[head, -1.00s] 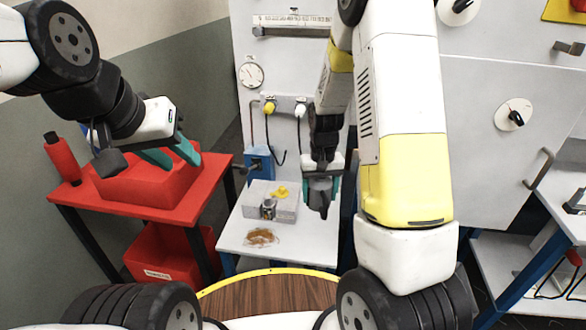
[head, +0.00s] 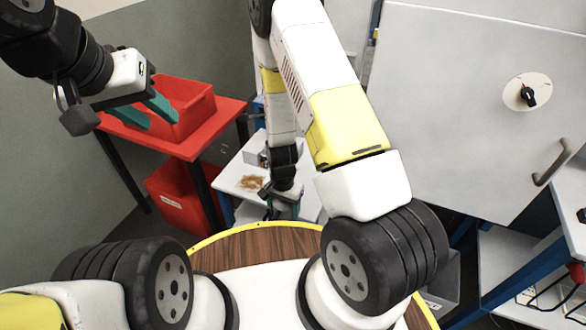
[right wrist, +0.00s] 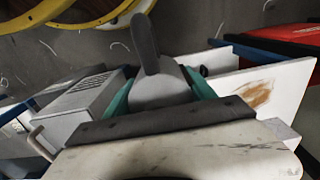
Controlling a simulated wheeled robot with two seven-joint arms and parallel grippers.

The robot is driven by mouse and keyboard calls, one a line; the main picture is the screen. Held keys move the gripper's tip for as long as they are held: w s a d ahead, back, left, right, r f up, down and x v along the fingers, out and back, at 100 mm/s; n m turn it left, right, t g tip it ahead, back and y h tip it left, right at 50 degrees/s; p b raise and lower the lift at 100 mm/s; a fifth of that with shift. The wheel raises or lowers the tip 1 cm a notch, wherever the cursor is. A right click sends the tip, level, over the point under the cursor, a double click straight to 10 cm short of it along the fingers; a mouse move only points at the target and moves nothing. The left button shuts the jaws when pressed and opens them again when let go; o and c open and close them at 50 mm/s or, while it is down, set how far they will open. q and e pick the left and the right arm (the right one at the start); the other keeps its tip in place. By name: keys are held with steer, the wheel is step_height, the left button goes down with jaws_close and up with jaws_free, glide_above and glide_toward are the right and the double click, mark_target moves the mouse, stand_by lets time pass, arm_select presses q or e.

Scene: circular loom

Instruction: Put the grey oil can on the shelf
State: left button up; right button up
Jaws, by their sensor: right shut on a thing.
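The grey oil can (right wrist: 160,85) is between the teal fingers of my right gripper (right wrist: 157,92) in the right wrist view, with its dark spout sticking out. In the head view my right gripper (head: 285,192) is small and partly blocked by my own arm, beside the front right edge of the white stand. My left gripper (head: 148,112) is open and empty, in front of the red bin. A white shelf (head: 507,258) is at the lower right of the head view; I cannot tell whether it is the task's shelf.
The white stand (head: 232,178) carries a brown stain (head: 252,182) and a grey box. A red table (head: 222,117) holds a red bin (head: 190,105); another red bin (head: 172,200) is below. A grey door with a handle (head: 552,163) stands right. A grey box (right wrist: 85,105) is near the can.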

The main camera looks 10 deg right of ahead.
steer(key=w+d, duration=0.2)
steer(key=w, duration=0.1)
steer(key=w+d, duration=0.3)
steer(key=w, duration=0.1)
steer(key=w+d+f, duration=0.1)
steer(key=w+d, duration=0.1)
steer(key=w, duration=0.2)
steer(key=shift+d, duration=0.15)
steer(key=shift+w+d+f, duration=0.1)
steer(key=shift+w+f, duration=0.05)
steer(key=shift+f, duration=0.8)
steer(key=shift+w+d+f, duration=0.1)
steer(key=shift+w+f, duration=0.05)
steer(key=shift+f, duration=0.75)
steer(key=shift+f, duration=0.1)
steer(key=o, duration=1.8)
